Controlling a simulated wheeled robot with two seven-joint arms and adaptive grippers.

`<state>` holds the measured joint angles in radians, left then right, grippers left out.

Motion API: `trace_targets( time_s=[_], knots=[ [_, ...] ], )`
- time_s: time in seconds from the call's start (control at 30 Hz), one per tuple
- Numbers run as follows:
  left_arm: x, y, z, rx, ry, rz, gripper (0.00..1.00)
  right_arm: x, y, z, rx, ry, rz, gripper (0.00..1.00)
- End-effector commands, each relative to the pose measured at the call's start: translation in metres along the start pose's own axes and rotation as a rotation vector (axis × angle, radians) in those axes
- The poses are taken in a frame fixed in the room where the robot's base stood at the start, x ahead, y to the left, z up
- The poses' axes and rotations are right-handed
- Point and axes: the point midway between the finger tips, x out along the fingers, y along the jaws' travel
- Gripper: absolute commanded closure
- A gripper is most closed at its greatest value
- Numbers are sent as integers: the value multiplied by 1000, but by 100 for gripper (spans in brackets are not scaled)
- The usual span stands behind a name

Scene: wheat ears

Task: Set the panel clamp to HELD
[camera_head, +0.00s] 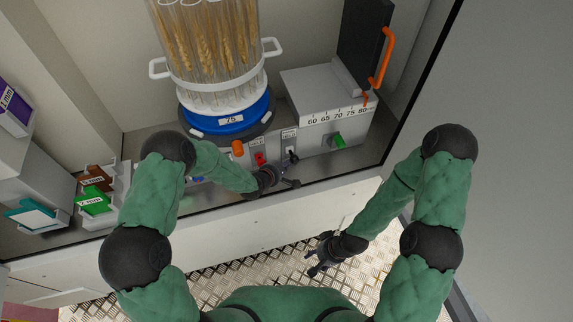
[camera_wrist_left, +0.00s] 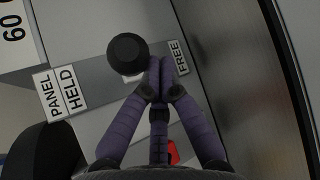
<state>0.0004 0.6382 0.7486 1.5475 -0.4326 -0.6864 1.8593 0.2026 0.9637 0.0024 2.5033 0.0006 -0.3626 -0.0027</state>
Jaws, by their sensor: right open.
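The panel clamp has a black round knob (camera_wrist_left: 127,53), seen in the left wrist view between a PANEL HELD label (camera_wrist_left: 62,92) on the left and a FREE label (camera_wrist_left: 182,57) on the right. My left gripper (camera_wrist_left: 160,66) has its purple fingers together, their tips right beside the knob on its FREE side; I cannot tell whether they touch it. In the head view the left gripper (camera_head: 288,174) is at the front of the grey panel, just below the black knob (camera_head: 292,156). My right gripper (camera_head: 318,262) is open and empty, low over the floor.
A blue-based holder (camera_head: 228,113) with wheat ears in tubes stands behind. A grey box with a 60–80 scale (camera_head: 335,115), a green knob (camera_head: 338,141) and an orange-handled lid (camera_head: 384,58) is right of the clamp. A red switch (camera_head: 259,158) and orange knob (camera_head: 238,148) are left.

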Motion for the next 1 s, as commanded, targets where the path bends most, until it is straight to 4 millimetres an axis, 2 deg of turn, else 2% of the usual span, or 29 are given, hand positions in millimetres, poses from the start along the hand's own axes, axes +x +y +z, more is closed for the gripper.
trace_targets(
  time_s=[0.4,1.0],
  knots=[
    [-7,14,7,2,-2,2,100,-5,-2,0,0,0,0,49],
    [-8,22,8,4,-2,11,100,-6,-2,0,0,0,0,49]
  ],
)
